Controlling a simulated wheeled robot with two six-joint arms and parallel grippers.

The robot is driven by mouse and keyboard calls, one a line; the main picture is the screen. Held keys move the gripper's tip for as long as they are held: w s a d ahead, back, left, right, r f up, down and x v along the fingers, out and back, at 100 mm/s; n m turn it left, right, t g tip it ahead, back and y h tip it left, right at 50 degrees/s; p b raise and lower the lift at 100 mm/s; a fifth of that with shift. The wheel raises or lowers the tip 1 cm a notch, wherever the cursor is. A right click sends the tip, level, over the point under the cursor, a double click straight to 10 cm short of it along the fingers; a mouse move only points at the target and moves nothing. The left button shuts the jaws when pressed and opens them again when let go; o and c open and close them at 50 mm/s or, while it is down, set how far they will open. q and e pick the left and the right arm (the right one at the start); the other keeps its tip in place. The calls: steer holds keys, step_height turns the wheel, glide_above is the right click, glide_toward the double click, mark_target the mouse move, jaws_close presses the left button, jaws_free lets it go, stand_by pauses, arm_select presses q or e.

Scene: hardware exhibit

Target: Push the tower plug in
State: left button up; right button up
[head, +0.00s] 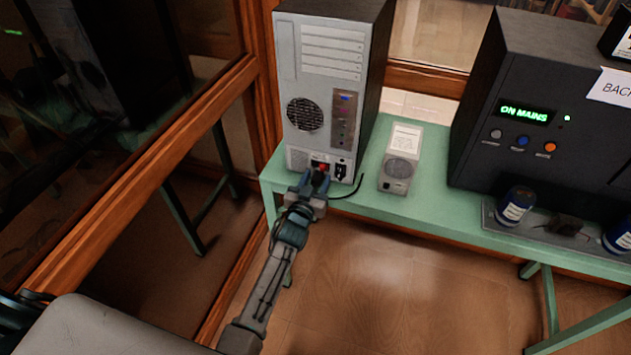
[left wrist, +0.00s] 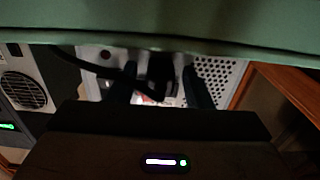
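The grey computer tower (head: 320,90) stands on the green bench with its panel of sockets facing me. A black power socket (head: 341,170) shows low on the panel, beside a small red part. My left gripper (head: 315,181) is at the foot of the panel, just left of that socket. In the left wrist view its two fingers (left wrist: 160,88) stand apart, with a dark plug-like shape (left wrist: 160,68) between them and light gaps beside it. A black cable (head: 352,188) curves out beside the gripper. How far the plug sits in is hidden. My right gripper is not in view.
The green bench (head: 430,199) has a grey speaker-like box (head: 401,158) right of the tower. A large black unit (head: 545,100) reads "ON MAINS". Blue-labelled cans (head: 515,206) stand before it. A wood-framed glass partition (head: 150,190) is close on the left.

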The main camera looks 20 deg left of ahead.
arm_select(q)
steer(key=s+p, duration=0.1)
steer(key=s, duration=0.9)
steer(key=shift+s+a+p, duration=0.2)
steer(key=shift+s+p, duration=0.1)
steer(key=shift+s, duration=0.1)
steer(key=s+a+f+g, duration=0.2)
steer(key=s+f+g, duration=0.2)
steer(key=s+f, duration=0.75)
steer(key=s+a+f+g, duration=0.2)
steer(key=s+f+g, duration=0.2)
steer(key=f, duration=1.5)
steer(key=s+a+f+g, duration=0.2)
steer(key=s+f, duration=0.3)
steer(key=s, duration=0.6)
steer(key=s+a+f+g+y, duration=0.1)
steer(key=s+a+f+g, duration=0.2)
steer(key=s+f, duration=0.3)
steer(key=s+a+f+g, duration=0.2)
steer(key=s+f, duration=0.3)
steer(key=s, duration=1.1)
steer(key=shift+s+a+f+g, duration=0.3)
steer(key=shift+f+g, duration=0.05)
steer(key=shift+g, duration=0.55)
